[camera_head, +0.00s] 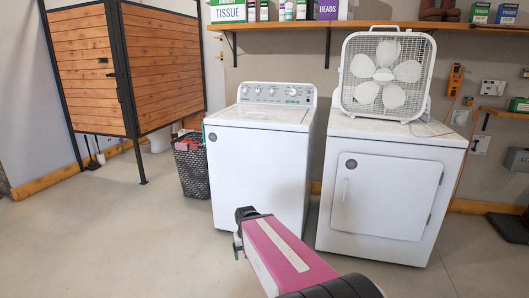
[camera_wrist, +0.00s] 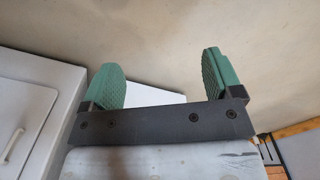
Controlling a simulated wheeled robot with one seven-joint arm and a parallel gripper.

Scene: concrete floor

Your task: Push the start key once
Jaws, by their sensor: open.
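A white top-loading washer (camera_head: 258,165) stands in the middle of the head view. Its raised back panel (camera_head: 277,94) carries several round knobs and a small green patch at the right. I cannot make out a start key there. My gripper (camera_head: 243,232) is low in front of the washer, well below the panel, with its fingers mostly hidden by my arm. In the wrist view my gripper (camera_wrist: 164,78) is open, its two green fingers apart and nothing between them. A white surface shows behind the fingers; I cannot tell which appliance it is.
A white dryer (camera_head: 390,190) stands right of the washer with a box fan (camera_head: 386,75) on top. A dark basket (camera_head: 192,168) stands left of the washer, near a wooden enclosure (camera_head: 128,65). A shelf (camera_head: 300,25) with boxes runs above. The floor (camera_head: 110,235) at left is clear.

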